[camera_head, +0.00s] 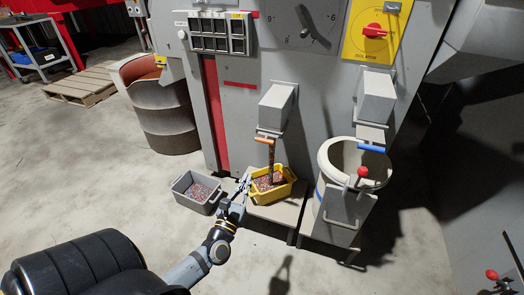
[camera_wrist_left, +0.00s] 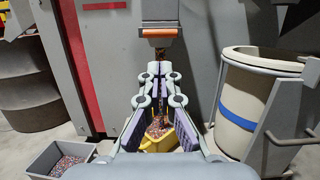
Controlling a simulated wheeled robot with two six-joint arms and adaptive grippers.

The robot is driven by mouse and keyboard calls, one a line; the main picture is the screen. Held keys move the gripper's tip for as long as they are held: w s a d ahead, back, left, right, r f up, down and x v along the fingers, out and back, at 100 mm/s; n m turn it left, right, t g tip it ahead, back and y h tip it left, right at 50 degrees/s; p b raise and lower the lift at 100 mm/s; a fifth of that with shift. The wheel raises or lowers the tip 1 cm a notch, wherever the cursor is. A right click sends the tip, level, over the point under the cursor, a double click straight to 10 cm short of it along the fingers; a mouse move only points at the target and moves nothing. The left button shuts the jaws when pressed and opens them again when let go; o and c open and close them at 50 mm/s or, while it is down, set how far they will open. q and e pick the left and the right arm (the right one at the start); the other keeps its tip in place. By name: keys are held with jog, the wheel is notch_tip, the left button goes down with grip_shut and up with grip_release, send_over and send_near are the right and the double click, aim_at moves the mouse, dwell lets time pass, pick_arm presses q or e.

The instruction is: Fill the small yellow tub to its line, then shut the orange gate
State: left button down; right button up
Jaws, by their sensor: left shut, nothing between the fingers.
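The small yellow tub (camera_head: 268,198) stands on a low grey stand under the left chute, with reddish-grey scrap granules inside. It is partly hidden behind my fingers in the left wrist view (camera_wrist_left: 160,146). A brown stream of scrap runs from the chute into the tub, so the orange gate (camera_head: 265,140) looks open; its orange bar also shows in the left wrist view (camera_wrist_left: 158,32). I cannot make out the fill line. My left gripper (camera_head: 246,178) is shut and empty, at the tub's left side and below the gate. My right gripper is not in view.
A grey tub (camera_head: 198,205) with granules sits on the floor to the left. A right chute with a blue bar (camera_head: 371,148) hangs over a large cream bucket (camera_head: 328,165) with a blue band. A pallet (camera_head: 80,85) lies further back. The floor in front is clear.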

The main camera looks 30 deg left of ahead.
aim_at(264, 142)
pick_arm(q)
jog(key=x, duration=1.4)
jog(key=shift+b+x, duration=0.4)
jog(key=shift+x, duration=0.5)
jog(key=shift+r, duration=0.1)
